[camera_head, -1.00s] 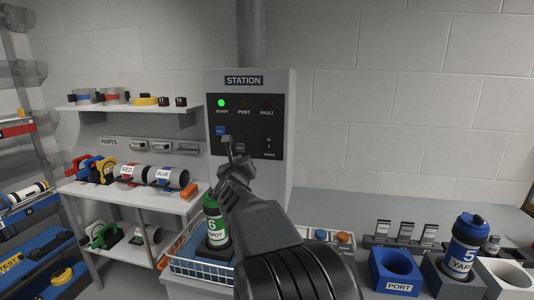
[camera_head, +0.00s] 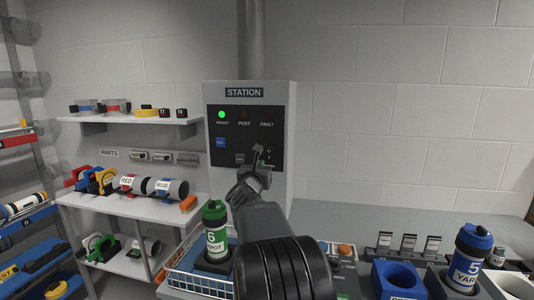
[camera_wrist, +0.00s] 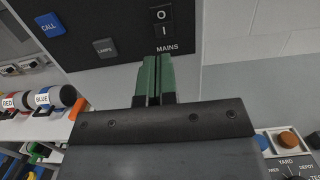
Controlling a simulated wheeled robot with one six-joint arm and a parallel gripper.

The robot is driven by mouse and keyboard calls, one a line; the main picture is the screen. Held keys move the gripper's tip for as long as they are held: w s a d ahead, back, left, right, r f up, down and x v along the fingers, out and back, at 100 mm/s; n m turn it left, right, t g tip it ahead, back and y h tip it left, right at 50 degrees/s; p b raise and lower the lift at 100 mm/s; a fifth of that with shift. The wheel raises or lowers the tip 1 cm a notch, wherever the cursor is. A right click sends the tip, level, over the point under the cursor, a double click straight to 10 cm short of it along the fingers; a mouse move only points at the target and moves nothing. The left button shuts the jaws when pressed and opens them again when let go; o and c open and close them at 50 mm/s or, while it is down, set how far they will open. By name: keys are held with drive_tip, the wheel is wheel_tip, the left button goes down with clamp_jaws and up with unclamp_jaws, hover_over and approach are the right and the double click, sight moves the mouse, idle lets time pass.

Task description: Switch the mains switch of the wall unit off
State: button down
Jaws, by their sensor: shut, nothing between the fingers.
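The wall unit (camera_head: 290,110) is a grey cabinet headed STATION with a black panel. Its mains switch (camera_wrist: 161,22) is a black rocker marked O above and I below, over the word MAINS, at the top of the wrist view. Which side of the rocker is pressed in I cannot tell. My gripper (camera_wrist: 156,58) is shut and empty, its green fingertips just below the switch and overlapping the lower edge of the panel in the picture. In the head view my gripper (camera_head: 257,152) hides part of the switch area. A green READY lamp (camera_head: 222,114) is lit.
A blue CALL button (camera_wrist: 50,25) and a grey LAMPS button (camera_wrist: 105,48) sit left of the switch. A green tube (camera_head: 215,232) stands in a white wire basket (camera_head: 185,281) below. Shelves with parts are at the left. A counter with a blue PORT holder (camera_head: 375,280) is at the right.

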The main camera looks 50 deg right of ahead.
sight(268, 151)
drive_tip(key=p+x, duration=0.4)
drive_tip(key=x, duration=0.7)
